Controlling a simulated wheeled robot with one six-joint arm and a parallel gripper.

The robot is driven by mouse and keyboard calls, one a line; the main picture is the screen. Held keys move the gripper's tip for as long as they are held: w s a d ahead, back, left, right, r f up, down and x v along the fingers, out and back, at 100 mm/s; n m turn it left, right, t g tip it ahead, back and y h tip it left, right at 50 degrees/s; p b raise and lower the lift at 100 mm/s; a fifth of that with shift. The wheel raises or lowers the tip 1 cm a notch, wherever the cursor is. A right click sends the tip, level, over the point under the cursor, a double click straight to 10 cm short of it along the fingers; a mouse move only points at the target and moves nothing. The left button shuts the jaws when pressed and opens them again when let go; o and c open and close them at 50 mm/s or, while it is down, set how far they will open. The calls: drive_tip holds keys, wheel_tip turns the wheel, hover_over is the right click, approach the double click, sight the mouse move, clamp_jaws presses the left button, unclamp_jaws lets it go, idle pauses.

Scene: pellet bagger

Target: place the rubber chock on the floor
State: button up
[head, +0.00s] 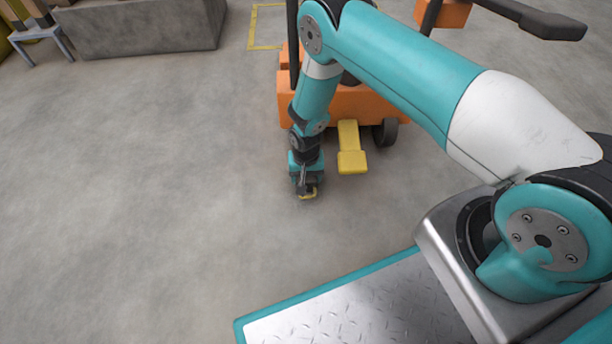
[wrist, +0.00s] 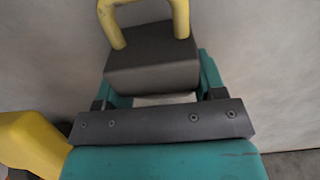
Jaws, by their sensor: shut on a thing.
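The rubber chock (wrist: 150,62) is a dark grey block with a yellow handle (wrist: 182,15), seen at the top middle of the wrist view. My gripper (wrist: 155,92) is shut on the chock, with its teal fingers on either side of the dark block. Most of the chock is hidden there by the gripper. I cannot tell whether the chock touches the floor.
An orange wheeled machine (head: 350,108) stands just behind my gripper. Its yellow pedal-like part (head: 350,150) sticks out close to the gripper's right. A grey block (head: 140,30) stands at the back left. The concrete floor (head: 150,190) is clear to the left.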

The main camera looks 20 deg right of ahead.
drive_tip(key=o, duration=1.1)
drive_tip(key=shift+f, duration=0.1)
drive_tip(key=s+a+r+n+y+p, duration=0.1)
drive_tip(key=s+a+r+n+p, duration=0.2)
drive_tip(key=r, duration=1.7)
drive_tip(key=s+a+r+n+y+p, duration=0.15)
drive_tip(key=r+p, duration=0.35)
drive_tip(key=r, duration=1.6)
drive_tip(key=s+r+n+y, duration=0.1)
drive_tip(key=s+r+n, duration=0.5)
drive_tip(key=s+r, duration=1)
drive_tip(key=s, duration=0.4)
drive_tip(key=shift+s+y, duration=0.15)
drive_tip(key=shift+y, duration=0.2)
